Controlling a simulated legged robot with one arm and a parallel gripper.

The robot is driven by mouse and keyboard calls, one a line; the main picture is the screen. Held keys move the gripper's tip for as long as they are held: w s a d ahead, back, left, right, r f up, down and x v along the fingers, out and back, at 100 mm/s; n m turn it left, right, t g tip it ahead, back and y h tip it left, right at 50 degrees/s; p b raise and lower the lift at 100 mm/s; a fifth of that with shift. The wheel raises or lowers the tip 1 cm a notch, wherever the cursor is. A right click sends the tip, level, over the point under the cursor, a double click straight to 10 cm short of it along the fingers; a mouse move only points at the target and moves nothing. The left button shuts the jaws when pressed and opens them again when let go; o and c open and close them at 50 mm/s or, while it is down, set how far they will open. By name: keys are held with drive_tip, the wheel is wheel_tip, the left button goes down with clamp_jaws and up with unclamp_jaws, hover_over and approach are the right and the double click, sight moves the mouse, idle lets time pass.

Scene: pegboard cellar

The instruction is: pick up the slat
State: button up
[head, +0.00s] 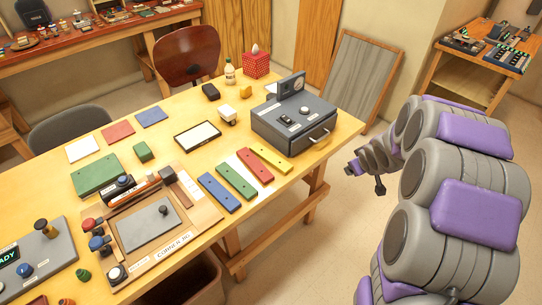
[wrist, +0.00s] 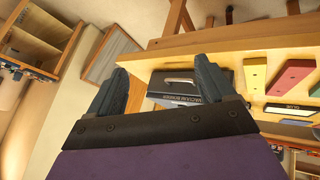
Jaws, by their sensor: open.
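Four coloured bars that look like slats lie side by side near the table's front edge in the head view: a blue slat (head: 219,192), a green slat (head: 236,181), a red slat (head: 255,167) and a yellow slat (head: 271,159). The yellow slat (wrist: 256,73) and red slat (wrist: 292,75) also show in the wrist view, right of my fingers. My gripper (head: 365,176) is beyond the table's edge, right of the slats and apart from them. In the wrist view my gripper (wrist: 161,82) is open, with nothing between its fingers.
A grey vacuum bonder box (head: 295,122) with a handle stands right of the slats. A wooden jig board (head: 203,205) with a grey plate lies to their left. A white-topped panel (head: 197,135) lies behind them. Open floor lies around my gripper.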

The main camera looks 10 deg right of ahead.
drive_tip(key=w+f+n+t+y+p, duration=0.1)
drive_tip(key=w+f+n+t+y, duration=0.15)
drive_tip(key=w+f, duration=0.35)
drive_tip(key=n+t+y+p, duration=0.2)
drive_tip(key=t+y, duration=0.2)
drive_tip(key=y, duration=0.7)
approach(290, 169)
drive_tip(key=x, duration=0.2)
drive_tip(key=b+x, duration=0.1)
drive_tip(key=x, duration=0.2)
drive_tip(key=shift+a+r, duration=0.15)
drive_tip(key=shift+a, duration=0.4)
drive_tip(key=shift+w+a+b, duration=0.2)
drive_tip(key=shift+w+b, duration=0.05)
drive_tip(key=shift+b, duration=0.05)
drive_tip(key=w, duration=0.1)
drive_tip(key=w+a+b, duration=0.1)
drive_tip(key=w, duration=0.1)
drive_tip(key=shift+w+a+f, duration=0.1)
drive_tip(key=shift+a+f, duration=0.15)
drive_tip(key=shift+w+a+r, duration=0.1)
drive_tip(key=shift+w+a, duration=0.25)
drive_tip(key=shift+a, duration=0.35)
drive_tip(key=shift+d, duration=0.35)
drive_tip(key=c, duration=0.7)
drive_tip(key=shift+a, duration=0.2)
drive_tip(key=c, duration=0.4)
